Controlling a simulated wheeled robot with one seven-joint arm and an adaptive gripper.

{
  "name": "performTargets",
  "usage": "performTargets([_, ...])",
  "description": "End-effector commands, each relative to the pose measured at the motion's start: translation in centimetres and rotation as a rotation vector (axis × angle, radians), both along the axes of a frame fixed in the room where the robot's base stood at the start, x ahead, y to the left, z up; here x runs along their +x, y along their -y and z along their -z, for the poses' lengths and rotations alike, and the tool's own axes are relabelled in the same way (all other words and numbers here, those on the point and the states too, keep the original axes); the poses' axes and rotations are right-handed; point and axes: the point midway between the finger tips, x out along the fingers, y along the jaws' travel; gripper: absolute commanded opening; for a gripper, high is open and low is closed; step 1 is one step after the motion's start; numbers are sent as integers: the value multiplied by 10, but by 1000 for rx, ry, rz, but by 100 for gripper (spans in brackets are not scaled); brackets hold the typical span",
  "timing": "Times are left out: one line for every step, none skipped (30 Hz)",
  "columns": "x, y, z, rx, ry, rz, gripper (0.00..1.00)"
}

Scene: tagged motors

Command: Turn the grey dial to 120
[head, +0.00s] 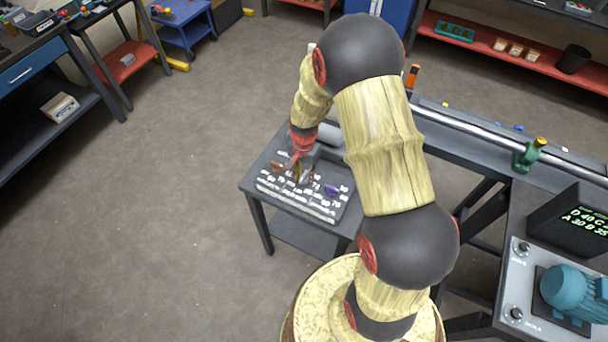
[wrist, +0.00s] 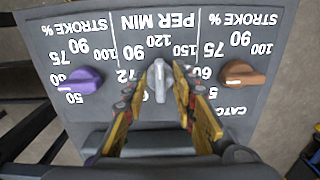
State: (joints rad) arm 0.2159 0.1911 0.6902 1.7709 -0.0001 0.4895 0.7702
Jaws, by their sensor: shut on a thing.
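The grey dial (wrist: 158,80) sits in the middle of a dark panel (wrist: 60,25), under the PER MIN lettering, which shows upside down in the wrist view. Its long handle stands roughly upright in that view, with its upper end towards the 120 mark (wrist: 158,41). My gripper (wrist: 158,85) is shut on the grey dial, one yellow finger on each side. In the head view my gripper (head: 298,168) is down at the panel and hides the grey dial. A purple dial (wrist: 84,81) is to the left and a brown dial (wrist: 243,74) to the right.
The panel lies on a small dark table (head: 262,185). A bench with a rail (head: 470,130) and a green clamp (head: 527,155) stands to the right. A blue motor (head: 572,290) and a display (head: 580,220) are at the lower right. The floor at left is clear.

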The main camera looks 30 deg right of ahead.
Motion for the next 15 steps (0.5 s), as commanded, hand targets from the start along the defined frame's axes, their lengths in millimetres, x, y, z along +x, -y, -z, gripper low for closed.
performTargets([-1,-1,1,0,-1,0,2])
performTargets([-1,-1,1,0,-1,1,2])
performTargets([0,-1,1,1,-1,0,2])
performTargets([0,-1,1,1,-1,0,2])
performTargets([0,-1,1,0,-1,0,2])
performTargets([0,-1,1,0,-1,0,2])
performTargets([0,-1,1,1,-1,0,2])
performTargets([0,-1,1,1,-1,0,2])
performTargets([0,-1,1,1,-1,0,28])
performTargets([0,-1,1,1,-1,0,30])
performTargets([0,-1,0,1,-1,0,31])
performTargets([0,-1,0,1,-1,0,34])
performTargets([0,-1,0,1,-1,-1,35])
performTargets([0,0,0,1,-1,-1,37])
performTargets([0,0,0,1,-1,-1,39])
